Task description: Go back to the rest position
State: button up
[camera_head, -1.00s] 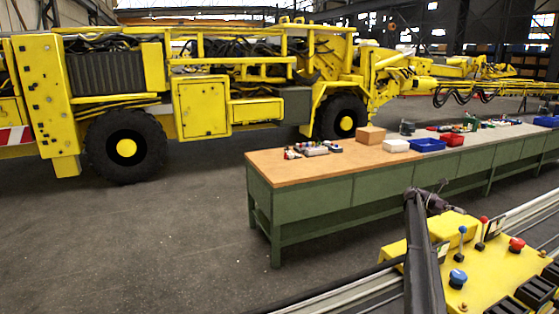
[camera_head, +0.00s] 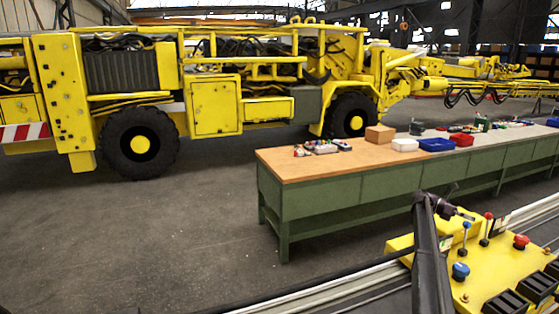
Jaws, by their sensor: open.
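My dark arm rises from the bottom edge at the right, bends at the top and ends in my gripper (camera_head: 468,214). The gripper is small in the picture, open, and I see nothing held in it. The rest position is not marked by anything in view.
The panel also has a red-topped lever (camera_head: 488,218), a red button (camera_head: 521,242) and a blue knob (camera_head: 460,271). Beyond is a long green workbench (camera_head: 320,202) with boxes and bins. A yellow boom machine (camera_head: 215,105) stands behind. Grey floor at left is clear.

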jog(key=s+a+f+m+t+y+b, duration=0.2)
jog(key=s+a+f, duration=0.5)
jog(key=a, duration=0.7)
jog(key=s+a+f+m+t+y+b, duration=0.2)
jog(key=s+a+f+t, duration=0.4)
jog(key=a, duration=0.9)
jog(key=s+a+f+m+t+y+b, duration=0.2)
jog(key=s+a+f, duration=0.6)
jog(key=a, duration=0.6)
jog(key=shift+a+f+m+t+y, duration=0.2)
jog(key=shift+f+m+t+y, duration=0.25)
jog(key=shift+m, duration=0.45)
jog(key=shift+a+f+m+t+y, duration=0.2)
jog(key=shift+f+m+t+y, duration=0.25)
jog(key=shift+m, duration=0.45)
jog(key=s+a+f+m+y, duration=0.1)
jog(key=s+a, duration=0.1)
jog(key=a, duration=0.1)
jog(key=s+a+m+t+y+b, duration=0.1)
jog(key=s+a, duration=0.2)
jog(key=a, duration=0.1)
jog(key=s+a+f+m+y, duration=0.1)
jog(key=s+a, duration=0.1)
jog(key=a, duration=0.1)
jog(key=shift+s+a+f+m+t, duration=0.3)
jog(key=shift+a, duration=0.05)
jog(key=shift+a+y, duration=0.25)
jog(key=shift+y, duration=0.05)
jog(key=shift+c, duration=1.4)
